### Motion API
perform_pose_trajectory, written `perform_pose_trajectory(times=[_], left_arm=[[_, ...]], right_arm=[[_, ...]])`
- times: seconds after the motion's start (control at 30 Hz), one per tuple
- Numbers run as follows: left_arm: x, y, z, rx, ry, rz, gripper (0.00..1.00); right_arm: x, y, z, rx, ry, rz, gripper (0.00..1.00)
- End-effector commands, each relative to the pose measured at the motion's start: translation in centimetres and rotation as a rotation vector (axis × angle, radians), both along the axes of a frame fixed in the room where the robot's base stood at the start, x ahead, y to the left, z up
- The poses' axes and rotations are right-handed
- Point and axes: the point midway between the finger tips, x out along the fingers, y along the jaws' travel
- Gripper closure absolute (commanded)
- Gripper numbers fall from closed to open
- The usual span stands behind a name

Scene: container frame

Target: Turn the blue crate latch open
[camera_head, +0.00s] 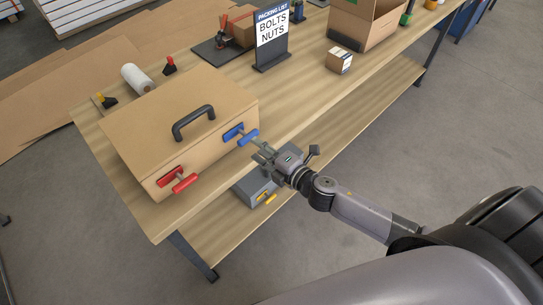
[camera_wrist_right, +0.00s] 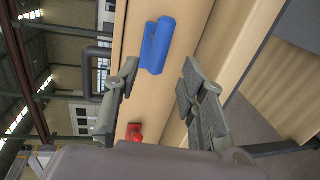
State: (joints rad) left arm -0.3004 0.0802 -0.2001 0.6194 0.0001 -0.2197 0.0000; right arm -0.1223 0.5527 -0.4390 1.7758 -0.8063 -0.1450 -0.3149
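A tan crate (camera_head: 165,130) with a black handle on its lid sits at the near left end of the wooden table. Its front bears a blue latch (camera_head: 241,135) on the right and a red latch (camera_head: 179,180) on the left. My right gripper (camera_head: 262,152) is open and empty just in front of the blue latch. In the right wrist view the blue latch (camera_wrist_right: 157,45) lies ahead of the gap between the spread fingers (camera_wrist_right: 161,75); I see no contact. The red latch (camera_wrist_right: 134,132) shows lower down, partly hidden. My left gripper is out of view.
A grey box (camera_head: 254,188) with yellow parts is on the lower shelf below my right gripper. A packing list sign (camera_head: 272,40), a small carton (camera_head: 339,60) and an open cardboard box (camera_head: 372,30) stand farther along the table. A white roll (camera_head: 137,78) lies behind the crate.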

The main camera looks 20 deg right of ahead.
Motion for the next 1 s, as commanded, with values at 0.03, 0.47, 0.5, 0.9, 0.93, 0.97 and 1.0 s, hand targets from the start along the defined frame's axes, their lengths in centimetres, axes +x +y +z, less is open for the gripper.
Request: perform_pose_trajectory(times=[0.03, 0.47, 0.5, 0.9, 0.93, 0.97, 1.0], left_arm=[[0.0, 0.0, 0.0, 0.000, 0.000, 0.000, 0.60], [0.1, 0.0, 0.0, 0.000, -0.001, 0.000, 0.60], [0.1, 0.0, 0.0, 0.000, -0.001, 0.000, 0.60], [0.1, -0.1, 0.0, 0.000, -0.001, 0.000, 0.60], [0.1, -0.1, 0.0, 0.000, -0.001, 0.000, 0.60], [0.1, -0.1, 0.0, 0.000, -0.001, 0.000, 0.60], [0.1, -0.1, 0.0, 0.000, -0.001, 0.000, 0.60]], right_arm=[[-1.2, -0.4, 0.1, -0.001, 0.003, 0.001, 0.62], [-4.8, -1.8, 1.0, -0.002, -0.001, 0.000, 0.62], [-4.9, -1.8, 1.1, -0.002, -0.001, 0.000, 0.62], [-4.8, -1.8, 1.0, -0.002, -0.001, 0.000, 0.62], [-4.8, -1.8, 1.0, -0.002, -0.001, 0.000, 0.62], [-4.8, -1.8, 1.0, -0.001, 0.001, -0.001, 0.62], [-4.8, -1.9, 0.7, 0.003, 0.007, -0.005, 0.62]])
